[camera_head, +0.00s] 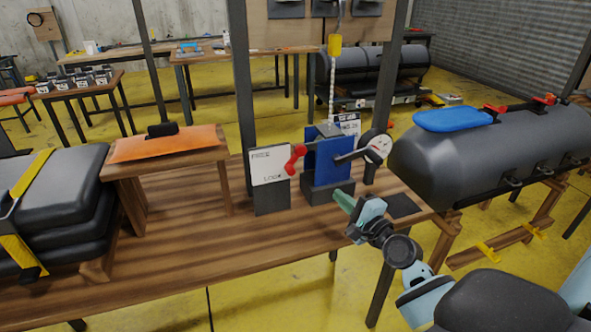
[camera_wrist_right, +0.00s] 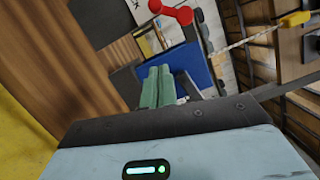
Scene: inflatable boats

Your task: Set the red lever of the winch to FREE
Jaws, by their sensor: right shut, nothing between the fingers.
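The winch (camera_head: 333,160) has a blue body in a dark frame and stands on the wooden bench. Its red lever (camera_head: 294,159) is at the left side, beside a white plate (camera_head: 268,167) lettered FREE above and LOCK below. The lever's lower-left end is nearer the LOCK lettering. My right gripper (camera_head: 343,199), with green fingers, is shut and empty in front of the winch, apart from the lever. In the right wrist view the shut fingers (camera_wrist_right: 158,74) lie before the blue body, with the red lever (camera_wrist_right: 172,11) beyond them at the top. My left gripper is not in view.
A crank handle (camera_head: 359,153) projects at the winch's right, close to my right gripper. A dark post (camera_head: 241,90) rises behind the plate. An orange-topped stand (camera_head: 168,145) is at left, and a grey inflatable tube (camera_head: 470,155) at right. The bench front is clear.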

